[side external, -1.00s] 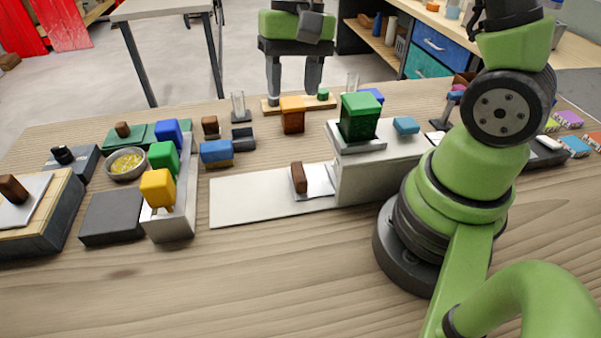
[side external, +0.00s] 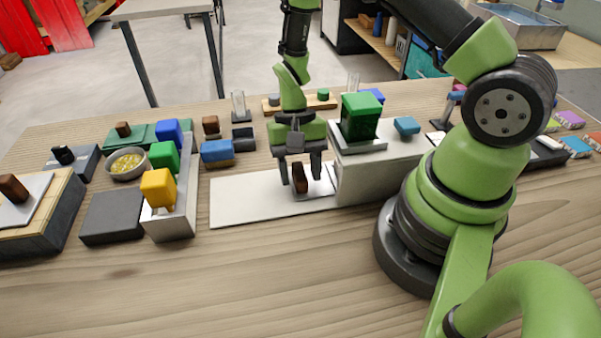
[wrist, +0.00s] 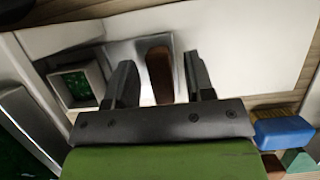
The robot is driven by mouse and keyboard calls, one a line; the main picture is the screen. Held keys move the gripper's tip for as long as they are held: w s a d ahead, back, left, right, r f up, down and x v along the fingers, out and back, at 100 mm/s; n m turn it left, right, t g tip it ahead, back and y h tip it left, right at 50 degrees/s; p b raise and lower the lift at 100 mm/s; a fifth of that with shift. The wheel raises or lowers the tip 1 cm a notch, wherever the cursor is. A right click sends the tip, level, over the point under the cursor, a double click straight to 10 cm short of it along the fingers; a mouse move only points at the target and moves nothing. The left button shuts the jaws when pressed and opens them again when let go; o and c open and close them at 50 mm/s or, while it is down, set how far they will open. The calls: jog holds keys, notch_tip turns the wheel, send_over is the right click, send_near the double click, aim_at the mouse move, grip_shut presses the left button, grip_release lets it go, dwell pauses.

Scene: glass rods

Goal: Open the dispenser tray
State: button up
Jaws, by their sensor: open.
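The dispenser is a pale grey block (side external: 372,176) with a green-filled hopper (side external: 360,118) on top. Its tray (side external: 322,188) is a small light plate at the block's left side, with an upright brown handle (side external: 299,178) on it. My gripper (side external: 300,182) is open and points down over the tray, with a finger on either side of the handle. In the wrist view the brown handle (wrist: 160,72) stands between the two dark fingers, with a gap on each side. The tray plate (wrist: 136,52) shows around it. The gripper's body hides the nearer part of the tray.
A white flat strip (side external: 245,202) runs left from the dispenser and is clear. Left of it stands a grey rack (side external: 178,222) with yellow, green and blue pieces. A blue block (side external: 216,151) lies behind the strip, and a light-blue block (side external: 406,125) sits on the dispenser.

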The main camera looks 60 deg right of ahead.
aim_at(223, 206)
jog(key=shift+s+a+f, duration=0.1)
jog(key=shift+s+f, duration=0.05)
jog(key=shift+f, duration=0.3)
grip_shut()
jog(key=w+a, duration=1)
jog(key=shift+w+a, duration=0.1)
jog(key=shift+w, duration=0.1)
grip_release()
jog(key=v, duration=1)
